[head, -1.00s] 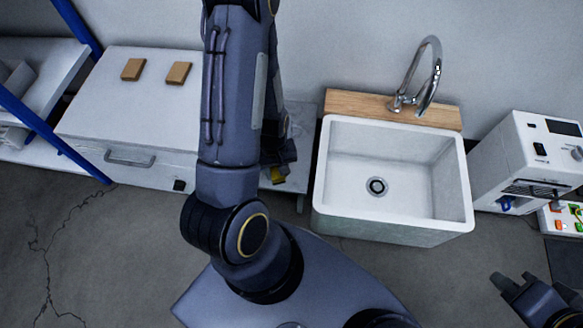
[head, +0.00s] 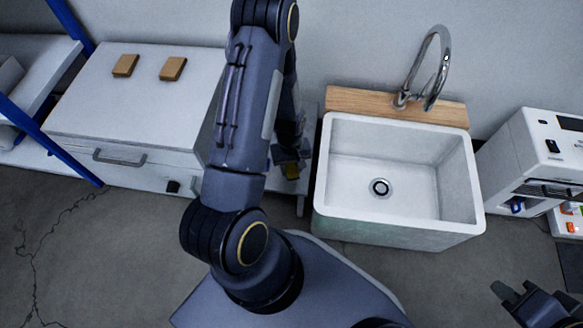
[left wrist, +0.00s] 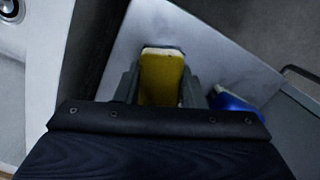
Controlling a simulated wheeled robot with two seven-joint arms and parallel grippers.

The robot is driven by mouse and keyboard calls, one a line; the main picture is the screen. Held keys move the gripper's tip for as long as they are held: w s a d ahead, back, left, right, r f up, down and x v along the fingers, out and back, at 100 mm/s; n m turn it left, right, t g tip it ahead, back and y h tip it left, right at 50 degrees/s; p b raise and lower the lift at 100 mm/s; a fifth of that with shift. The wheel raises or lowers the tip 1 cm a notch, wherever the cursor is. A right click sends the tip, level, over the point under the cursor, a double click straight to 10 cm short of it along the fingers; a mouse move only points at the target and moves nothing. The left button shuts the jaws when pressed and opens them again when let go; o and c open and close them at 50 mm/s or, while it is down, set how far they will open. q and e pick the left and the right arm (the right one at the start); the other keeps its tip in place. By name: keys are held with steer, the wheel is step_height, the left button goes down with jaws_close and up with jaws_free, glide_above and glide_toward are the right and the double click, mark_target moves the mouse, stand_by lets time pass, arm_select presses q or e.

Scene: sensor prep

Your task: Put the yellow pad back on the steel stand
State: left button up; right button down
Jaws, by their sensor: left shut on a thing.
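My left gripper (head: 288,160) is shut on the yellow pad (left wrist: 161,77), which sits between its two fingers in the left wrist view. The pad is over a pale grey top, apparently the steel stand (head: 296,186), between the white cabinet and the sink. The same grey top (left wrist: 215,48) lies behind the pad in the left wrist view. I cannot tell whether the pad touches it. My right gripper (head: 517,292) is open and empty at the lower right, above the floor.
A blue object (left wrist: 236,104) lies beside the gripper in the left wrist view. The white sink (head: 333,180) with its tall tap stands right of the stand. The white cabinet (head: 140,100) with two brown blocks is on the left. A white machine (head: 535,150) stands at far right.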

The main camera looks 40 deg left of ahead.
arm_select(q)
steer(key=shift+f, duration=0.1)
steer(key=o, duration=1)
steer(key=shift+c, duration=0.2)
